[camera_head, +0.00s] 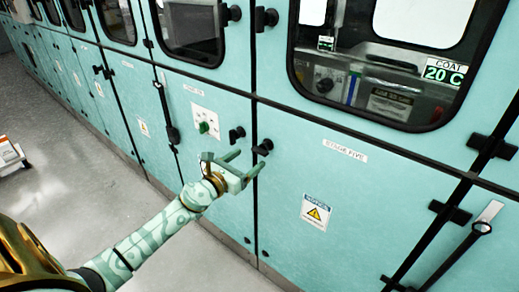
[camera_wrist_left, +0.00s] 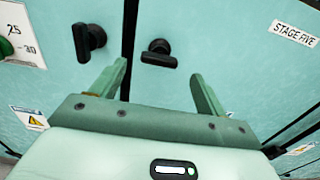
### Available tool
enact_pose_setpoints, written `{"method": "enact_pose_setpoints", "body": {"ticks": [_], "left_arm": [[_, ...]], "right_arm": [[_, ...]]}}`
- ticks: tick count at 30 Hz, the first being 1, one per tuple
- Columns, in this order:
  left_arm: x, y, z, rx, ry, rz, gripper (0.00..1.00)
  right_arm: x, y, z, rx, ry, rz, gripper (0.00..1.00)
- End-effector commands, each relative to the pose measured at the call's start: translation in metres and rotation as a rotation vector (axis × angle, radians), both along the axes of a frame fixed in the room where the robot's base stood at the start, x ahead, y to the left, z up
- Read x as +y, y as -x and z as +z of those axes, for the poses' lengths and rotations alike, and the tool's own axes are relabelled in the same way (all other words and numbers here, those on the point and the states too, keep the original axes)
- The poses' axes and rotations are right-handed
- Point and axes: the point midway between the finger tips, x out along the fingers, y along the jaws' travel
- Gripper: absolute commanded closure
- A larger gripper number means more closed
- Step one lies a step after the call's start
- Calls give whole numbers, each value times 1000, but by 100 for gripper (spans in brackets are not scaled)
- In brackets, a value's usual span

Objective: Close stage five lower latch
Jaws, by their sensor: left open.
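The lower latch of stage five (camera_head: 263,147) is a black turn handle at the left edge of the teal door labelled STAGE FIVE (camera_head: 345,150). In the left wrist view this latch (camera_wrist_left: 158,58) lies roughly crosswise, just right of the dark door seam. My left gripper (camera_head: 250,160) is open and empty, its fingers pointing at the panel just below the latch. In the wrist view the fingertips (camera_wrist_left: 160,70) stand either side of the handle's lower end of the picture, apart from it. My right gripper is not in view.
A neighbouring black latch (camera_head: 236,133) sits left of the seam, its handle upright in the wrist view (camera_wrist_left: 84,42). A green knob (camera_head: 204,127) is further left. An upper latch (camera_head: 266,18) is beside the window.

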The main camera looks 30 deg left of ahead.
Motion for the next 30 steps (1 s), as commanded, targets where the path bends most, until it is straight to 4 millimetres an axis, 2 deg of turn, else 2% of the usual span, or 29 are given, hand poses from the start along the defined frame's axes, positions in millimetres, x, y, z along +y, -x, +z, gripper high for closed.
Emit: {"method": "enact_pose_setpoints", "body": {"ticks": [3, 9, 14, 21, 23, 26, 27, 30], "left_arm": [[-2, -28, -1, -1, 3, 1, 25], [-5, -59, -3, 1, 4, 1, 25], [-6, -67, -2, 2, 3, 0, 25], [-6, -68, -1, 2, 3, 0, 25], [-6, -68, -1, 2, 3, 0, 39], [-6, -68, -1, 1, 3, 0, 67], [-6, -68, -1, 1, 3, 0, 70], [-6, -68, -1, 1, 4, 0, 70]], "right_arm": [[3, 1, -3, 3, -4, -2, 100], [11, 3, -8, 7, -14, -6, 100], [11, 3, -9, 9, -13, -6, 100], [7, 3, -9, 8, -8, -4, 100], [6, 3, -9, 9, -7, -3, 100], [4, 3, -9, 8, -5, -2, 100], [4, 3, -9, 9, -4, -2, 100], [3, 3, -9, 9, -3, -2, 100]]}}
